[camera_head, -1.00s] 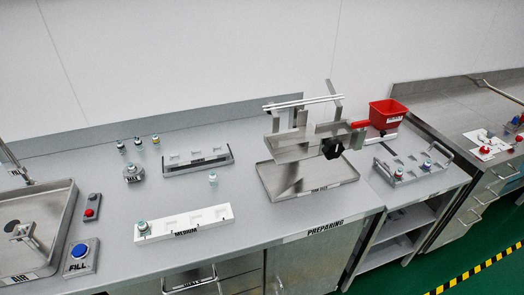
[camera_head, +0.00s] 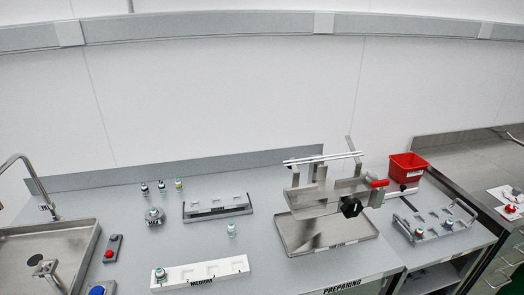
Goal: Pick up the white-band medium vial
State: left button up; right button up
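A small vial with a pale teal cap (camera_head: 231,229) stands alone on the grey counter. Another teal-capped vial (camera_head: 160,274) sits in the left end of the white rack marked MEDIUM (camera_head: 228,268). Two dark-capped vials (camera_head: 144,188) (camera_head: 161,186) and one with a yellowish cap (camera_head: 179,184) stand in a row at the back. Band colours are too small to tell, so I cannot say which one is the white-band medium vial. Neither of my grippers is in view.
A grey rack (camera_head: 217,208) and a round holder with a vial (camera_head: 153,216) stand behind the white rack. A metal tray with a steel frame (camera_head: 290,245) is to the right, near a red bin (camera_head: 406,167). A sink (camera_head: 80,238) and red button (camera_head: 110,253) are left.

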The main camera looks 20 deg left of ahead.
aim_at(154, 212)
jog(key=u, duration=1.35)
